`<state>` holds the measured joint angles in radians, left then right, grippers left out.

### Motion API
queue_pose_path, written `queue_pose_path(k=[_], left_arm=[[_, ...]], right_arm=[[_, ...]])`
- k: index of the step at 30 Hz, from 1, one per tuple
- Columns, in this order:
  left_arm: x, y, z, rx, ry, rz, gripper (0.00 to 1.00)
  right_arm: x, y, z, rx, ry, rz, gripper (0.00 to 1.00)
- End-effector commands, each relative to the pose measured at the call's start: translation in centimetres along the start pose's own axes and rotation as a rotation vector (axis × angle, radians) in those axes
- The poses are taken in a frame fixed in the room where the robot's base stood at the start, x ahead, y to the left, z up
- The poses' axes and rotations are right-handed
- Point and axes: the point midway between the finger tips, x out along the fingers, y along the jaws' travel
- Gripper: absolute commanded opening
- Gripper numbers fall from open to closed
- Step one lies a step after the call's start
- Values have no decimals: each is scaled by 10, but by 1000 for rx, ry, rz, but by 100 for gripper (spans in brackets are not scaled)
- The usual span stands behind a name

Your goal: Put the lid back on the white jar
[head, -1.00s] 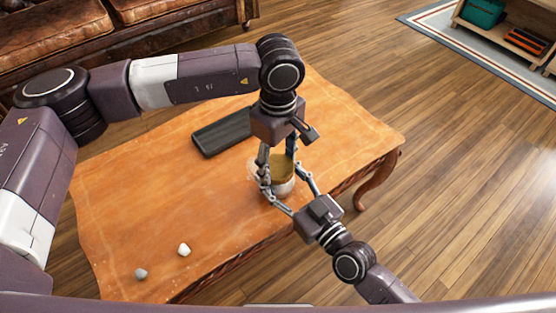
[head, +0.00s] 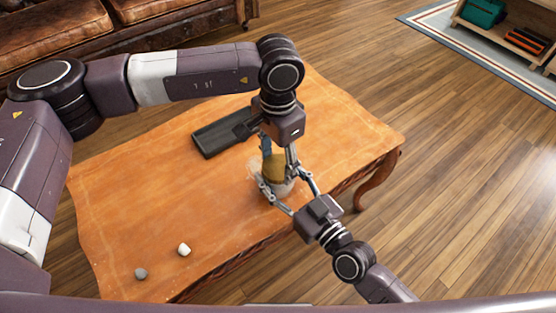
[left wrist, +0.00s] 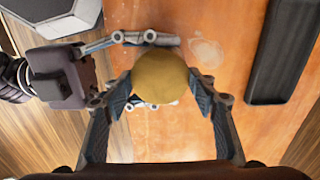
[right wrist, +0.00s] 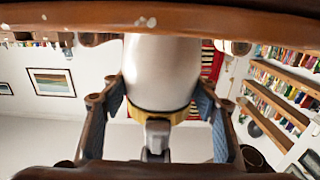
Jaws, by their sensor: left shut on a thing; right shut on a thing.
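The white jar (head: 283,188) stands near the table's front right edge. My right gripper (head: 282,190) is shut around its body. The right wrist view, upside down, shows the jar (right wrist: 160,72) between my fingers. The round tan-gold lid (head: 273,168) is over the jar's mouth, held by my left gripper (head: 277,160). In the left wrist view the lid (left wrist: 160,78) sits between both fingertips and hides most of the jar. In the right wrist view a gold edge (right wrist: 152,114) shows right at the jar's rim; I cannot tell whether it is fully seated.
The orange wooden table (head: 150,205) also bears a long dark tray (head: 215,138), a white pebble (head: 184,249) and a grey pebble (head: 141,273). A pale round patch (left wrist: 207,52) lies by the jar. The table's left half is mostly clear. A brown sofa (head: 60,45) stands behind.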

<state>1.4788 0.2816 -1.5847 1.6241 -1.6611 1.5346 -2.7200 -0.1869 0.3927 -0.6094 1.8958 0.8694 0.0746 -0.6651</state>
Motion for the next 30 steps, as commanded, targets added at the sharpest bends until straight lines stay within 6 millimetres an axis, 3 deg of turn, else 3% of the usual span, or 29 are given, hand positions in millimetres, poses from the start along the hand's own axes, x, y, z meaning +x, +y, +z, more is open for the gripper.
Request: queue_pose_path(k=[6,16,17,21,30], left_arm=[[-1,0,0,199,0,-1,36],[-1,0,0,219,0,-1,36],[-1,0,0,219,0,-1,55],[0,0,0,218,0,0,70],[-1,0,0,218,0,0,70]], right_arm=[[0,0,1,0,-2,0,0],[0,0,1,0,-2,0,0],[0,0,1,0,-2,0,0],[0,0,1,0,-2,0,0],[0,0,1,-1,-2,0,0]])
